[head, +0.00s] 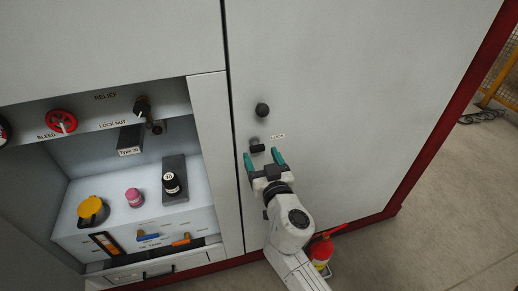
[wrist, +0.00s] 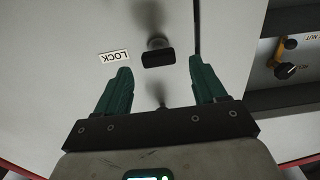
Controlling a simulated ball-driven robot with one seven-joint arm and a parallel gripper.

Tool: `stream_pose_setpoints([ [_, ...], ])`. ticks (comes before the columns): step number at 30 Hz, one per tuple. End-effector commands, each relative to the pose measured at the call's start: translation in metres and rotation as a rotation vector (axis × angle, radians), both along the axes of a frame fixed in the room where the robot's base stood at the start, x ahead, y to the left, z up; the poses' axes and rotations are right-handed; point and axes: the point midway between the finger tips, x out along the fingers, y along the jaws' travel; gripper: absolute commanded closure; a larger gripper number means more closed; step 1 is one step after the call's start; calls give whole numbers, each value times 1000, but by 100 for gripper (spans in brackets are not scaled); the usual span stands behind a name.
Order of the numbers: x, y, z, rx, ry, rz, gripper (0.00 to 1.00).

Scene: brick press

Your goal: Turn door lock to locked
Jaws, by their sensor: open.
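The door lock (head: 258,148) is a small dark bar-shaped turn handle on the grey cabinet door, beside a LOCK label (head: 278,136). In the wrist view the lock handle (wrist: 158,58) lies roughly level across the picture, just beyond the fingertips, and the LOCK label (wrist: 114,56) appears upside down to its left. My gripper (head: 262,156) is open and empty, with green fingers on either side of the line to the handle. In the wrist view my gripper (wrist: 160,68) frames the handle. I cannot tell whether the fingers touch it.
A round dark knob (head: 262,109) sits on the door above the lock. A red extinguisher (head: 321,252) stands on the floor below.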

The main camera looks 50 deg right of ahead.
Motion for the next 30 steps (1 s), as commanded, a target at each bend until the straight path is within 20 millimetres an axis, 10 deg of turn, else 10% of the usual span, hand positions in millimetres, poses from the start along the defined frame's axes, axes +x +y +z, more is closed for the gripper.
stream_pose_setpoints([
  [16,20,-14,0,0,0,0,30],
  [30,20,-14,0,0,0,0,74],
])
